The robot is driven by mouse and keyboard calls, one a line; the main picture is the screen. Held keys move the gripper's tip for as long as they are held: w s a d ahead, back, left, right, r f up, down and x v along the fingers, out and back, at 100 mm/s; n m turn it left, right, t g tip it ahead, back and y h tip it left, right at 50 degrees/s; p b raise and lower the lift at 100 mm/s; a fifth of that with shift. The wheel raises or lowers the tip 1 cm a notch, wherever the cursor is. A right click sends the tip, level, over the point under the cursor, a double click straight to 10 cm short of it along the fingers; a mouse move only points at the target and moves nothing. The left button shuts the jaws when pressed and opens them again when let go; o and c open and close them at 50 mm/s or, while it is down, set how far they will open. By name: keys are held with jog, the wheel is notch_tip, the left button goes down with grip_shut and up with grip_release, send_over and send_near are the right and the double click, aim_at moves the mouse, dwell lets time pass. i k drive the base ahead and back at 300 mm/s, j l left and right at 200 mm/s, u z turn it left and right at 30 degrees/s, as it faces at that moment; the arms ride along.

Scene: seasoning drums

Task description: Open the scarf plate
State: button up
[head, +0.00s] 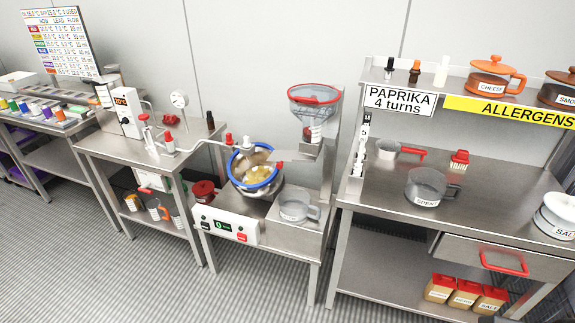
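A small steel drum with a blue rim (255,184) is tilted on the middle steel stand, with yellowish contents inside. Its mouth faces up toward the camera. To its right, a clear hopper with a red rim (314,96) sits on a column, with a red and white part (312,133) below it. No part carries a readable scarf plate label, so I cannot tell which one it is or whether it is open. My gripper is not in view.
A control box (226,226) with a green display fronts the drum stand, beside a clear jug (298,208). The left bench (150,150) holds a scale and valves. The right bench holds a "SPENT" jug (427,184) and a red-handled drawer (503,258). The floor (150,285) in front is clear.

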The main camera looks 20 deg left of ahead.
aim_at(282, 156)
jog(key=i+j+z, duration=0.1)
jog(key=i+j, duration=1.05)
jog(key=i, duration=0.2)
jog(key=i+j+z, duration=0.1)
jog(key=i+j, duration=0.25)
jog(key=i, duration=0.2)
